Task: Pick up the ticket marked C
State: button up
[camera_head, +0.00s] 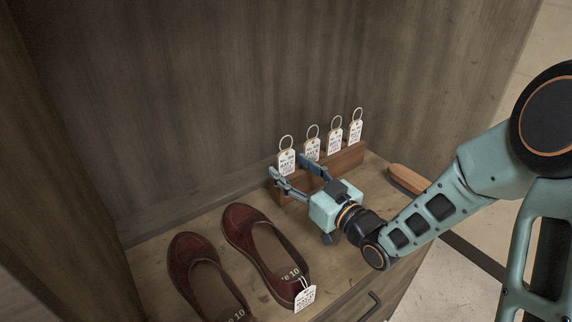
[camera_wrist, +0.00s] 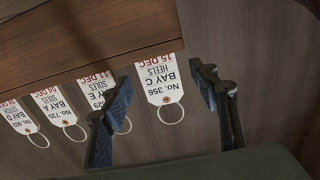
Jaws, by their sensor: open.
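The ticket marked Bay C (camera_wrist: 162,84) is a white tag with a wire loop, No. 356, heels, 15 DEC. My gripper (camera_head: 287,169) is open, with one finger on each side of this ticket. The wrist view shows my gripper (camera_wrist: 160,76) with clear gaps between the fingers and the ticket. The left finger partly covers the neighbouring ticket.
Several other tickets stand in a row in the rack, the Bay E ticket (camera_wrist: 99,72) nearest. Two dark red shoes (camera_head: 252,238) stand on the bench (camera_head: 150,262), one with a tag (camera_head: 305,297). A brush (camera_head: 408,179) lies right of the rack. A wooden wall rises behind.

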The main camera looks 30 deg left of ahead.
jog(key=c, duration=0.9)
jog(key=shift+c, duration=0.2)
jog(key=shift+r, duration=0.15)
